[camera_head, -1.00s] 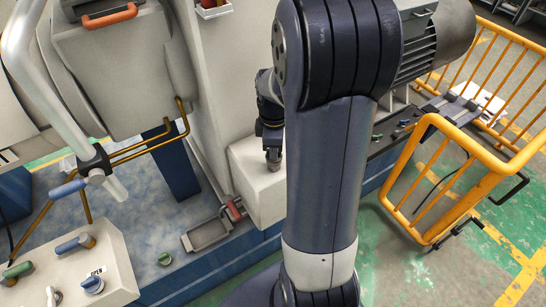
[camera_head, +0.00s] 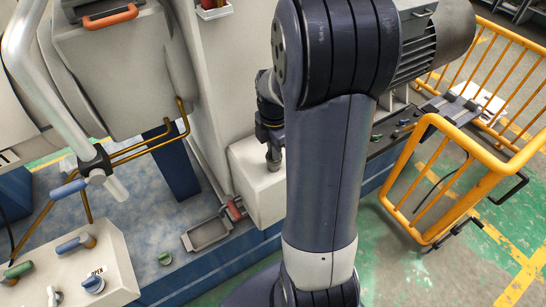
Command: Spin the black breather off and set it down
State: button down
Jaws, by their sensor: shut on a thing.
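My gripper (camera_head: 273,157) points down just above the top of a pale box-shaped housing (camera_head: 258,183) on the machine. My own dark arm covers its right side and part of the housing. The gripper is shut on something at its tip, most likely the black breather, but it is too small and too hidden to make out. I cannot tell whether the held piece still touches the housing top.
A shallow grey tray (camera_head: 207,233) lies on the blue machine base left of the housing, beside a red-handled part (camera_head: 234,209). A yellow railing (camera_head: 440,190) stands at the right. A control panel (camera_head: 70,265) with knobs is at the lower left.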

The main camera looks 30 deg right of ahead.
jog(key=shift+n, duration=0.4)
jog(key=n, duration=0.4)
jog(key=shift+r, duration=0.1)
jog(key=shift+n, duration=0.3)
jog(key=n, duration=0.4)
jog(key=shift+n, duration=0.3)
jog(key=c, duration=1.4)
grip_release()
